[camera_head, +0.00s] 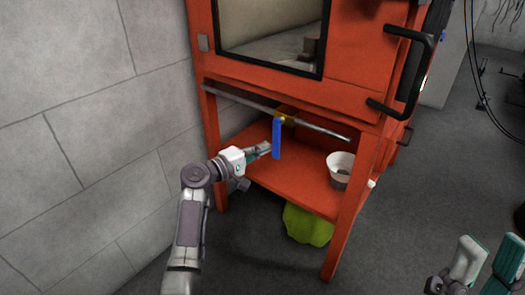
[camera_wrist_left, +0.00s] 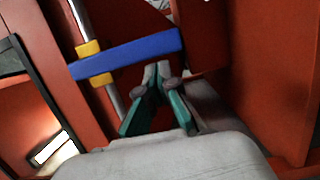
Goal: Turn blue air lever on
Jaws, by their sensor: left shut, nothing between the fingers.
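The blue air lever (camera_head: 276,140) hangs straight down from a yellow valve body (camera_head: 286,115) on a grey pipe, across the pipe's direction. In the left wrist view the lever (camera_wrist_left: 128,54) lies across the picture, with the yellow valve (camera_wrist_left: 94,63) near its left end. My left gripper (camera_head: 266,147) is shut and empty, with its tips just left of the lever in the head view. In the left wrist view its tips (camera_wrist_left: 157,70) are close to the lever's free end; I cannot tell whether they touch. My right gripper (camera_head: 491,246) is open and empty, at lower right.
The pipe (camera_head: 315,128) crosses the front of the orange cabinet frame (camera_head: 345,235) above its lower shelf. A white bucket (camera_head: 341,163) stands on the shelf, right of the lever. A green object (camera_head: 307,225) lies beneath. A block wall (camera_head: 90,130) rises on the left.

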